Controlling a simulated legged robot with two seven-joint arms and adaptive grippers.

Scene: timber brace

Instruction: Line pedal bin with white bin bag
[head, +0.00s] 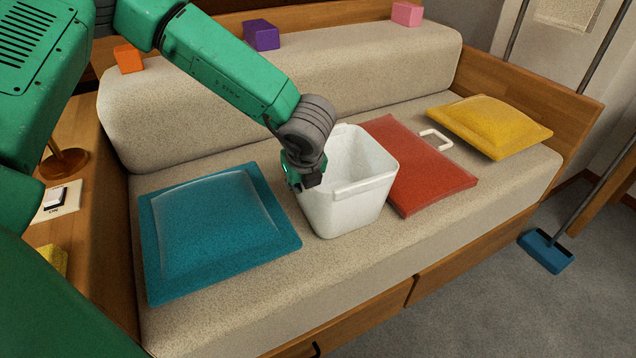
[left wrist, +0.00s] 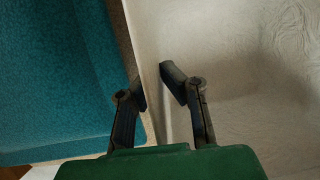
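The white bin (head: 345,208) stands upright on the sofa seat, open at the top. Thin white crumpled lining, which looks like the bin bag (head: 362,160), covers its inside and laps over the front rim. In the left wrist view the wrinkled bag (left wrist: 265,50) fills the right side. My left gripper (head: 304,186) points down at the bin's left rim. In the left wrist view its fingertips (left wrist: 157,87) stand a small way apart, one on each side of the pale rim. Whether they press on it is not clear. My right gripper is not in view.
A teal cushion (head: 215,230) lies left of the bin, a red cushion (head: 420,170) right of it, with a white handle-like loop (head: 437,139) behind. A yellow cushion (head: 490,126) lies farther right. Orange, purple and pink blocks (head: 262,35) sit along the backrest. A blue-headed broom (head: 546,250) stands right.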

